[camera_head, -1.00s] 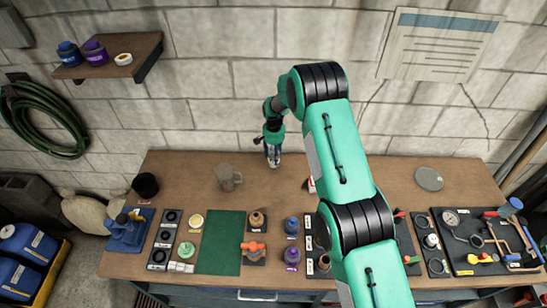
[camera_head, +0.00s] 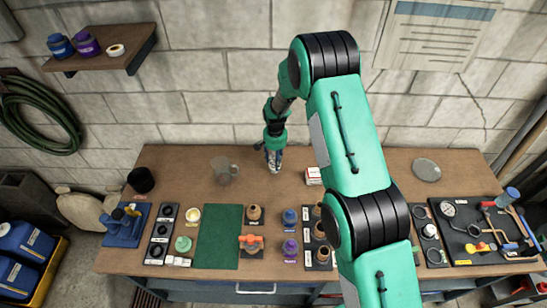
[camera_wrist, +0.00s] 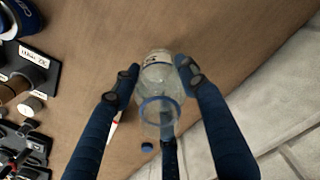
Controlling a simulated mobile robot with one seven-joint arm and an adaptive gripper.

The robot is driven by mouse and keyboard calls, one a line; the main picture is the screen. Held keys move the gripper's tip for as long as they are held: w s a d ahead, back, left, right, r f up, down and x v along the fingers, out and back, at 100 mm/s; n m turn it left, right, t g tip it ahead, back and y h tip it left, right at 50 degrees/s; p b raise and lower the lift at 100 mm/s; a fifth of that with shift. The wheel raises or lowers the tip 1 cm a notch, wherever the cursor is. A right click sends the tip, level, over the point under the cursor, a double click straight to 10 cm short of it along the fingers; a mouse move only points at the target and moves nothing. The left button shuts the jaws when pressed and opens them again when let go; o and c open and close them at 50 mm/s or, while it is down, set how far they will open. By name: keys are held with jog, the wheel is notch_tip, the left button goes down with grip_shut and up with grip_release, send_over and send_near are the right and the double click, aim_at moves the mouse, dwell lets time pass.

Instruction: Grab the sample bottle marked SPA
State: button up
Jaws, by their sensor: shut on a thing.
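A clear, empty-looking bottle with a blue ring and a pale label (camera_wrist: 158,76) lies between the fingers in the wrist view. Part of the label's dark print shows, but I cannot read it surely. My gripper (camera_wrist: 157,78) has one dark blue finger on each side of the bottle and is shut on it. In the head view my gripper (camera_head: 274,160) points down at the back of the wooden bench (camera_head: 190,165), near the wall. The bottle is mostly hidden there, and I cannot tell whether it touches the bench.
A clear mug (camera_head: 224,172) stands left of my gripper and a small red-and-white box (camera_head: 313,176) stands right. A green mat (camera_head: 219,235), blue and purple bottles (camera_head: 290,248) and a tool board (camera_head: 472,232) fill the front. The block wall (camera_head: 200,110) is close behind.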

jog(key=s+d, duration=0.1)
jog(key=s, duration=0.5)
jog(key=shift+d+r+b, duration=0.3)
jog(key=shift+b, duration=0.1)
jog(key=shift+s, duration=0.25)
dwell(1.2)
jog(key=shift+r, duration=0.1)
dwell(0.7)
